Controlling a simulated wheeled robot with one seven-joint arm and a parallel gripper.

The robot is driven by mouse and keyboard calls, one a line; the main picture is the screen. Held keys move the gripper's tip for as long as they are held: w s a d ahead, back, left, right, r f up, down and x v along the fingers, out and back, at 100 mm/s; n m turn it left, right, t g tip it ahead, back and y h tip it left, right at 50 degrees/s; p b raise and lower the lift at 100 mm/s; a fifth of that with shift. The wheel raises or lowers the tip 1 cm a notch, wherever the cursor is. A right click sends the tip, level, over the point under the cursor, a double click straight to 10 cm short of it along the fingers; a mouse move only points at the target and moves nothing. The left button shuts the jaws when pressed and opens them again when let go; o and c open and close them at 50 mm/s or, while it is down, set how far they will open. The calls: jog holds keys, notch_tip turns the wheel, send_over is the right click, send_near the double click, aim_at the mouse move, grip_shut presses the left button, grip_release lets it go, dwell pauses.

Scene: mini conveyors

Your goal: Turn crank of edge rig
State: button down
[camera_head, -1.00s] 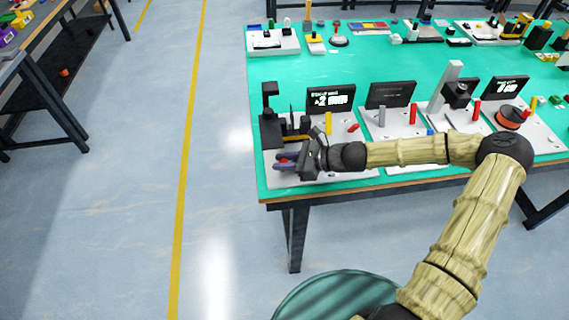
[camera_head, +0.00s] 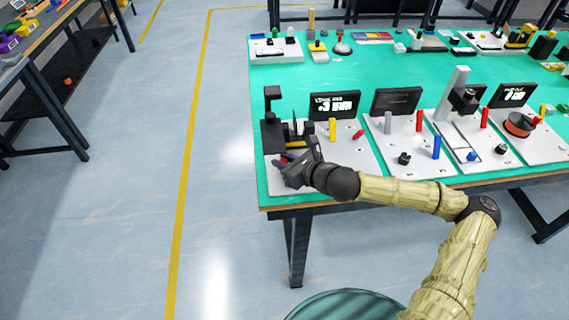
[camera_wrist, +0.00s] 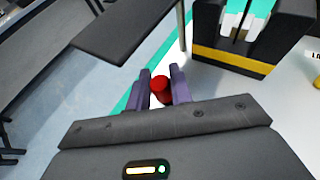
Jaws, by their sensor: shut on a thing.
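The edge rig stands at the near left corner of the green table. It has a white base plate (camera_head: 347,152), a black upright (camera_head: 272,134) and a small black display (camera_head: 335,104) with white writing. In the wrist view its black block with a yellow stripe (camera_wrist: 232,58) shows at the upper right. My gripper (camera_head: 284,160) is at the left front of this plate. In the wrist view my gripper (camera_wrist: 161,86) has its purple fingers shut on the red crank knob (camera_wrist: 160,84). The rest of the crank is hidden.
More rigs on white plates stand to the right, with a dark display (camera_head: 397,99), a blue peg (camera_head: 437,147) and an orange-black spool (camera_head: 519,124). The floor left of the table is open.

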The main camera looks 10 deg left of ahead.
jog(key=shift+w+a+r+m+t+h+p, duration=0.15)
jog(key=shift+w+m+t+h+p, duration=0.1)
jog(key=shift+m+t+h+p, duration=0.3)
jog(key=shift+w+r+m+t+h+p, duration=0.1)
jog(key=shift+w+m+t+h+p, duration=0.1)
jog(key=shift+m+t+h+p, duration=0.35)
jog(key=m+h+p, duration=0.1)
jog(key=w+m+t+h+p, duration=0.1)
jog(key=m, duration=0.1)
jog(key=shift+t+h, duration=0.3)
jog(key=m+h+p, duration=0.1)
jog(key=w+m+t+h+p, duration=0.1)
jog(key=shift+d+p, duration=0.3)
jog(key=shift+p, duration=0.05)
jog(key=shift+w+d+f+m+h+p, duration=0.2)
jog(key=shift+m+h+p, duration=0.4)
jog(key=shift+m+h, duration=0.15)
jog(key=shift+h, duration=0.25)
jog(key=shift+f, duration=0.1)
jog(key=c, duration=1.3)
grip_release()
jog(key=shift+d, duration=0.1)
